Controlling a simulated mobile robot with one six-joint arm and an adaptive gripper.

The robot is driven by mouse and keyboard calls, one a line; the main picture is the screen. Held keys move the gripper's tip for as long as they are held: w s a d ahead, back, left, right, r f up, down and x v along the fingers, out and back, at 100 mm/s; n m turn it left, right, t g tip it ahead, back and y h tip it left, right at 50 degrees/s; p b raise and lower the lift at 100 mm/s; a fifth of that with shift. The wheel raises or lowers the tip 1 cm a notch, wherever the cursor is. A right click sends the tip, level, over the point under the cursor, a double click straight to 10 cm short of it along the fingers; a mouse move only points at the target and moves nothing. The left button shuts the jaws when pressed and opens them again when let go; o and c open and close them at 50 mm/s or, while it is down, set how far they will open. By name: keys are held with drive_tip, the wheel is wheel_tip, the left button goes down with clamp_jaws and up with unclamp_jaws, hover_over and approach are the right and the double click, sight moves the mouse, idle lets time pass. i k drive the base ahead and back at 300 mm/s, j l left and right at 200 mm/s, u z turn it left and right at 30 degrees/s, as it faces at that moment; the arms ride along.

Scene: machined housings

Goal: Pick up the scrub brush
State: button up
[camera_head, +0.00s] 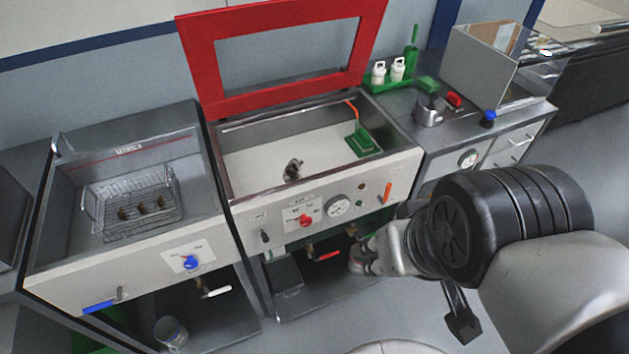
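A green block (428,84), which looks like a scrub brush, is at the metal cup (428,111) on the right counter; I cannot tell whether it rests on or behind the cup. A red block (454,99) lies beside it. A green pad-like piece (362,142) with an orange strip is in the right end of the middle basin; it could also be a brush. My gripper (366,261) is low in front of the middle unit, apart from these pieces. Its fingers are small and partly hidden, so I cannot tell whether they are open.
The middle basin (245,166) has a raised red-framed lid (200,65) and holds a small metal part (292,170). A wire basket (105,222) with several parts sits in the left basin. White bottles (397,69) stand in a green tray.

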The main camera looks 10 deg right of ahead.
sight(363, 140)
drive_tip(key=i+l+z, duration=0.15)
drive_tip(key=i+l, duration=0.6)
drive_tip(key=i+l+z, duration=0.15)
drive_tip(key=i+l, duration=0.45)
drive_tip(key=i, duration=0.25)
